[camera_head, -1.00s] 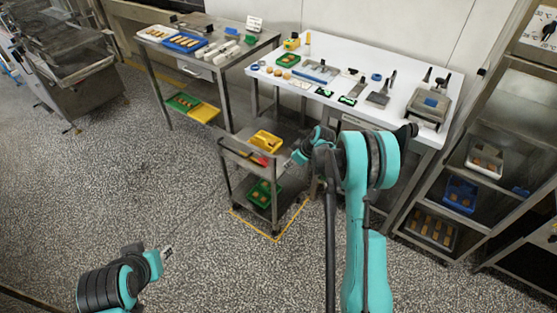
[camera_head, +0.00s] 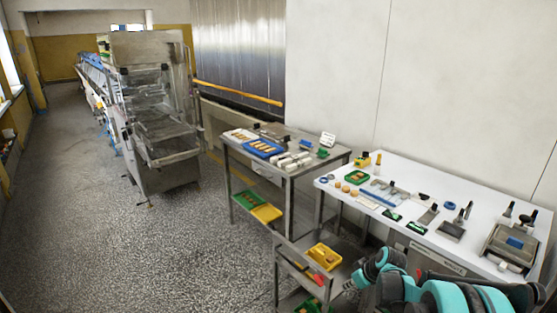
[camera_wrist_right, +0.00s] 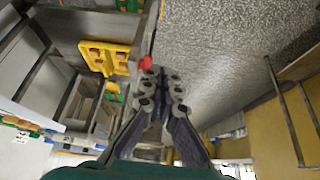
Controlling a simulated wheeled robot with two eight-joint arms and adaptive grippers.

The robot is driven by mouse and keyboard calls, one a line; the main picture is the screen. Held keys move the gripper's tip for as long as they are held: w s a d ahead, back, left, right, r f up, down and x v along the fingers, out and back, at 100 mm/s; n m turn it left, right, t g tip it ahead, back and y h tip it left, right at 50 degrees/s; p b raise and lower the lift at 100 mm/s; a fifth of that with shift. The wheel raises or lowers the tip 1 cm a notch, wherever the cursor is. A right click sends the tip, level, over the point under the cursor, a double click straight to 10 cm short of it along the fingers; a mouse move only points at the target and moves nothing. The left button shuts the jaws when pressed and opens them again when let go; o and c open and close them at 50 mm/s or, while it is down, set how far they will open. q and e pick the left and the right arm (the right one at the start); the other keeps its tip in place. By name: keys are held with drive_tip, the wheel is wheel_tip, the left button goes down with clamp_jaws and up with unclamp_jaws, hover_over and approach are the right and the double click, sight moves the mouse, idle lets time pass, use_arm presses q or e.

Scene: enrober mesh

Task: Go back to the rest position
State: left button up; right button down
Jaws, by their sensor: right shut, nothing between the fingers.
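My right arm, teal and black, comes in at the bottom right of the head view. Its gripper (camera_wrist_right: 162,78) shows clearly in the right wrist view, with the two grey fingers together and nothing between them. In the head view the gripper is small and partly cut off by the arm near the metal cart (camera_head: 287,253). My left gripper and arm are not in the head view.
A yellow tray (camera_head: 325,257) with brown pieces and a red item (camera_head: 318,280) are on the cart. A white table (camera_head: 408,182) with tools stands behind my right arm. A steel machine (camera_head: 160,130) stands left. Speckled floor (camera_head: 150,250) is clear at lower left.

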drive_tip(key=s+a+r+m+h, duration=0.1)
drive_tip(key=s+a+r+m, duration=0.15)
drive_tip(key=s+r, duration=0.45)
drive_tip(key=s+a+r+m+h, duration=0.1)
drive_tip(key=s+a+r, duration=0.2)
drive_tip(key=s+r, duration=0.35)
drive_tip(key=s+a+m+t+h, duration=0.1)
drive_tip(key=s+a+m+t, duration=0.1)
drive_tip(key=s, duration=1.5)
drive_tip(key=shift+r+m, duration=0.2)
drive_tip(key=shift+m, duration=0.35)
